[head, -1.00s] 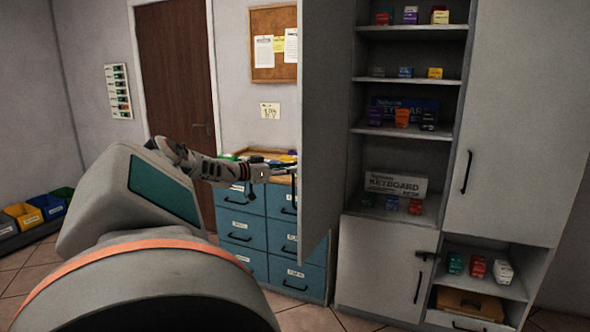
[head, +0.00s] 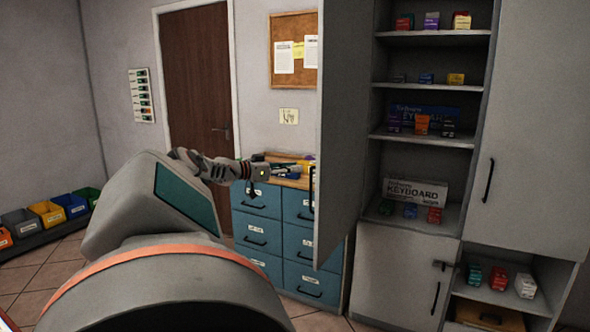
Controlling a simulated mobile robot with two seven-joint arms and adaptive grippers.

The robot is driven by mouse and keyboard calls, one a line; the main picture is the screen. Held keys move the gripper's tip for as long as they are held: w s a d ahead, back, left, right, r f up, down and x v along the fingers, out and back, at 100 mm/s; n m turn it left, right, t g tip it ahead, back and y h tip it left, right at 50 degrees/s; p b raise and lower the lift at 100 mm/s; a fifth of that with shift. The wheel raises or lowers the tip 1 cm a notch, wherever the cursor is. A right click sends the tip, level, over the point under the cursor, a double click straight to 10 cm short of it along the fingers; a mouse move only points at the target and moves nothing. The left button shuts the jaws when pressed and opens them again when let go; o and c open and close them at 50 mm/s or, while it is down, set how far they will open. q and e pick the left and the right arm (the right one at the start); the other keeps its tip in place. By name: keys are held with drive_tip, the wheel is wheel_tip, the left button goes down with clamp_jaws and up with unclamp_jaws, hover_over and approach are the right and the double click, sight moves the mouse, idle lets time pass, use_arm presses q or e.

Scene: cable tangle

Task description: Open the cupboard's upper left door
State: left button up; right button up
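The cupboard's upper left door (head: 345,130) stands wide open, swung out toward me and seen at a steep angle. Its dark handle (head: 312,188) shows at the door's left edge. The shelves behind the door are exposed. My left gripper (head: 290,171) is just left of the handle, in front of the blue drawer cabinet's top. It looks apart from the handle, with a small gap. Its fingers are small and dark against the clutter, so I cannot tell whether they are open. My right gripper is not in view.
The cupboard's shelves hold small boxes and a keyboard box (head: 414,191). The lower left door (head: 395,275) and the tall right door (head: 535,130) are shut. A blue drawer cabinet (head: 262,225) stands behind my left arm. Colored bins (head: 48,213) line the left wall.

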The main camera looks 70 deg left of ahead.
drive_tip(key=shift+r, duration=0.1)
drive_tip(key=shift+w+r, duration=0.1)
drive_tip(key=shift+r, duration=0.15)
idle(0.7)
